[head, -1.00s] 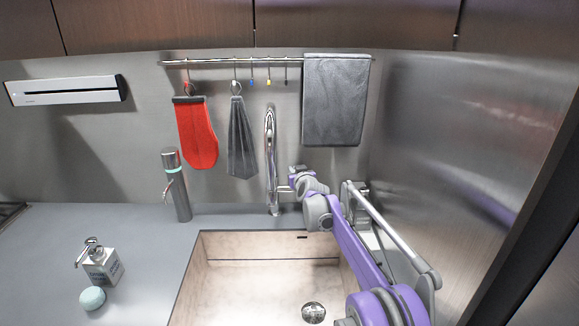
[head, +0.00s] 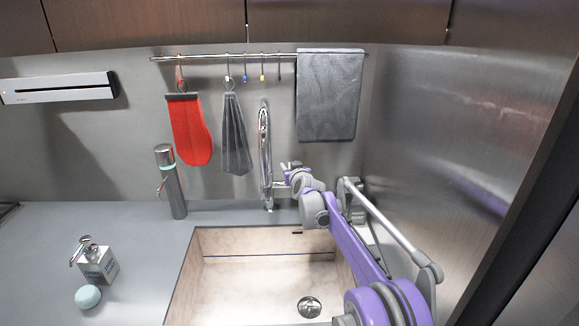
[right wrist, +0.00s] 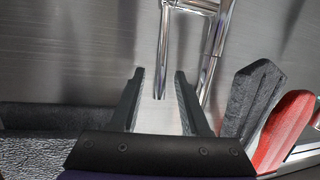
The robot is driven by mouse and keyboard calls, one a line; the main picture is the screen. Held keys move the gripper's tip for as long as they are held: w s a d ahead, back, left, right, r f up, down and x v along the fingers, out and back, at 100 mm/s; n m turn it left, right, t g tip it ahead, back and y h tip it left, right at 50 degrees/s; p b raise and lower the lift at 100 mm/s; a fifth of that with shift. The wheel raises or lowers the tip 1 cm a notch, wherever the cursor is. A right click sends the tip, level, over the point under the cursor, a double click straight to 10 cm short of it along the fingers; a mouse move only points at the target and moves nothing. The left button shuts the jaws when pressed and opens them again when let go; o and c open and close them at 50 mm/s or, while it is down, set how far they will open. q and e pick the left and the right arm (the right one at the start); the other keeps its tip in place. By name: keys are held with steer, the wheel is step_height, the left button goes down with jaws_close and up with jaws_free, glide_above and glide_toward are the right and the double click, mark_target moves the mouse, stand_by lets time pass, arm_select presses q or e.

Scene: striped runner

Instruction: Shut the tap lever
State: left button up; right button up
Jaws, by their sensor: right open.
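The chrome tap (head: 265,150) stands upright behind the sink, with a tall curved spout. Its thin lever (head: 281,185) sticks out from the right side of the body, partly hidden by my right gripper (head: 286,168). In the right wrist view, the lever (right wrist: 164,55) shows as a chrome rod beside the tap body (right wrist: 212,55). There my right gripper (right wrist: 159,74) is open, and the lever lines up in the gap between its two dark fingers. I see no clear contact, and cannot tell how deep the rod sits between them. My left gripper is not in view.
The sink (head: 245,285) lies in front of the tap. A red mitt (head: 190,132), grey mitt (head: 234,135) and grey towel (head: 330,95) hang from a rail (head: 215,56). A steel wall (head: 460,140) closes the right side.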

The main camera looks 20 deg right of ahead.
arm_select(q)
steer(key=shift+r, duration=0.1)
arm_select(e)
steer(key=d+v, duration=0.1)
steer(key=v, duration=0.8)
steer(key=shift+s+a, duration=0.3)
steer(key=shift+a, duration=0.2)
